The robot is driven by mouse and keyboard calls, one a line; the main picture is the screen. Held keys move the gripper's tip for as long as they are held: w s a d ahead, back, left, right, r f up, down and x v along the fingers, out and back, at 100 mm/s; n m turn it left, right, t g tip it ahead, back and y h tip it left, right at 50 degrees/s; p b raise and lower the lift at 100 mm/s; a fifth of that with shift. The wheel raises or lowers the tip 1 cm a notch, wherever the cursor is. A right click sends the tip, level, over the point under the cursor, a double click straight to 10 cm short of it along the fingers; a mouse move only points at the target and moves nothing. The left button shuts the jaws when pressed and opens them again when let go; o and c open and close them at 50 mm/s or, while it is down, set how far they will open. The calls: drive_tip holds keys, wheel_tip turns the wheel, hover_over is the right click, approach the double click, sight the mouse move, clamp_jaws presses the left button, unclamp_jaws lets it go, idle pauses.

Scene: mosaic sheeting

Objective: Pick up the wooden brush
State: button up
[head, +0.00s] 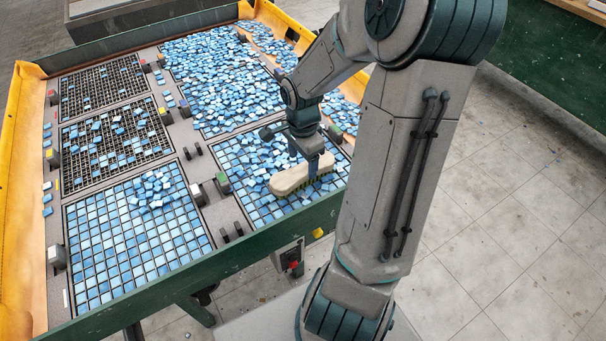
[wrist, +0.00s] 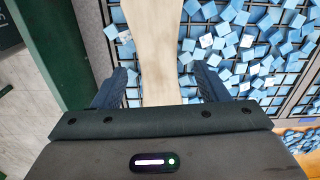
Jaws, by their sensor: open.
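The wooden brush (head: 290,179) lies on the front right tile grid in the head view, its pale wooden back up and its bristles down on the blue tiles. In the wrist view the brush (wrist: 157,45) runs up the middle of the picture. My gripper (head: 312,172) is right above the brush, pointing down. In the wrist view my gripper (wrist: 161,88) is open, with one dark finger on each side of the brush and a gap to the wood on both sides. The lower end of the brush is hidden behind the gripper body.
Loose blue tiles (head: 215,75) are heaped on the back right grid. The front left grid (head: 135,240) is mostly filled with tiles. Small clamps (head: 222,183) stand between the grids. The table's green front edge (head: 200,270) is close to the brush.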

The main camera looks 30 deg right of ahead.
sight(303, 169)
drive_tip(key=shift+s+f, duration=0.1)
drive_tip(key=shift+f, duration=1.8)
drive_tip(key=c, duration=1.2)
drive_tip(key=shift+o, duration=0.2)
drive_tip(key=shift+r, duration=0.1)
drive_tip(key=shift+d+r, duration=0.1)
drive_tip(key=shift+r, duration=0.35)
wheel_tip(303, 169, up, 4)
drive_tip(key=shift+f, duration=0.25)
drive_tip(key=w+d+r, duration=0.5)
drive_tip(key=d+r, duration=0.1)
drive_tip(key=d, duration=0.4)
drive_tip(key=shift+w+d+r+b, duration=0.15)
drive_tip(key=shift+r+b, duration=0.1)
drive_tip(key=shift+b, duration=0.15)
